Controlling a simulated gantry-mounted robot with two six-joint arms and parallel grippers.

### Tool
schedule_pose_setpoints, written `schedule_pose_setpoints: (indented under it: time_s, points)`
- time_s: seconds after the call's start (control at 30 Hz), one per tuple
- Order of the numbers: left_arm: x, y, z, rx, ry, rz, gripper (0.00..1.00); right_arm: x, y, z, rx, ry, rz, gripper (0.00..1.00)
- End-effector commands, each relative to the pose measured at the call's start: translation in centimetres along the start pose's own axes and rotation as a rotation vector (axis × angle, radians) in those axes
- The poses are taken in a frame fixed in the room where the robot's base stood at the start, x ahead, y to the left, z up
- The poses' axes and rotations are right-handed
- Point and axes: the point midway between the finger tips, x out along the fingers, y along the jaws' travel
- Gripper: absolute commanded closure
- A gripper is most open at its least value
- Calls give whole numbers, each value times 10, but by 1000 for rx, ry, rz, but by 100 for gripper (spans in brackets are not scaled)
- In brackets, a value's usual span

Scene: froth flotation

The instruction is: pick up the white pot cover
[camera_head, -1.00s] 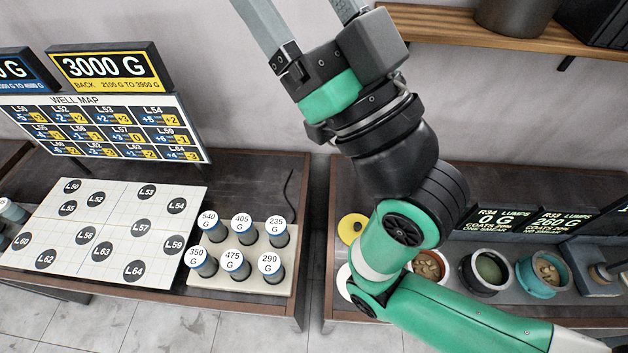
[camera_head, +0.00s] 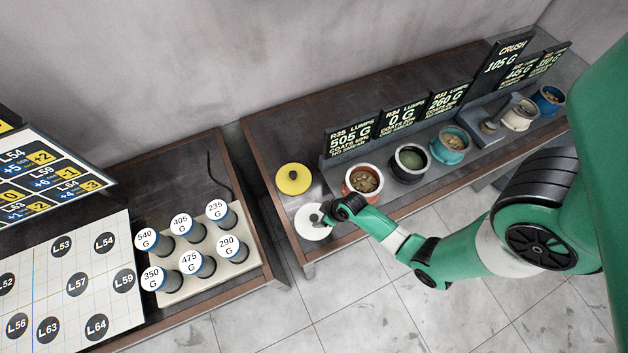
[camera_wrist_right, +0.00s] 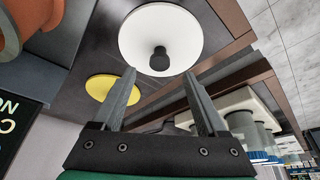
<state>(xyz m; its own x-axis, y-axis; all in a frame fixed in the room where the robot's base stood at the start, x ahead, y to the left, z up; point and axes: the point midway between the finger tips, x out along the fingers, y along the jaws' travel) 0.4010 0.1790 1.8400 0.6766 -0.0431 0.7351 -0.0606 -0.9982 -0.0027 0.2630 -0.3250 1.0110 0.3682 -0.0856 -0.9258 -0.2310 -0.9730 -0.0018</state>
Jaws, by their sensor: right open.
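The white pot cover (camera_head: 308,226) is a round white disc with a dark knob, lying flat at the near left corner of the right-hand bench. My right gripper (camera_head: 327,212) is at its right edge in the head view and hides part of it. In the right wrist view the cover (camera_wrist_right: 160,30) is ahead of the open fingers (camera_wrist_right: 160,76), its black knob (camera_wrist_right: 159,59) just past the fingertips and roughly between them. Nothing is between the fingers. I cannot tell whether they touch the knob. My left gripper is not in view.
A yellow cover (camera_head: 293,179) lies behind the white one. An orange pot (camera_head: 363,181), a black pot (camera_head: 409,162) and a teal pot (camera_head: 452,145) stand to the right beneath display signs. A rack of labelled cylinders (camera_head: 240,262) is on the left bench, across a gap.

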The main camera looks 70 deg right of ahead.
Motion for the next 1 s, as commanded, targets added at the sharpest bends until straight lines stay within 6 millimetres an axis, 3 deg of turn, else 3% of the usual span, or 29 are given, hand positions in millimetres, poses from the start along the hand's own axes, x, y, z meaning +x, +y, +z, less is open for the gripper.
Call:
schedule_pose_setpoints:
  time_s: [0.1, 0.27, 0.6, 0.87, 0.9, 1.0]
  points:
    - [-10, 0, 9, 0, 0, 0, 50, 13, 0, 0, -2, 3, 1, 24]
    - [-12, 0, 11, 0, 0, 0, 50, 16, 0, -2, -2, 4, 1, 24]
    - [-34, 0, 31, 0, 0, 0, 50, 71, 0, -2, -2, 4, 1, 24]
    - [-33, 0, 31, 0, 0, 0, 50, 74, 0, -3, -2, 5, 1, 24]
    - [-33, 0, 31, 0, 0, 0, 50, 74, 0, -3, -2, 5, 1, 26]
    - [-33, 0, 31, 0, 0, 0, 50, 74, 0, -3, -2, 5, 1, 44]
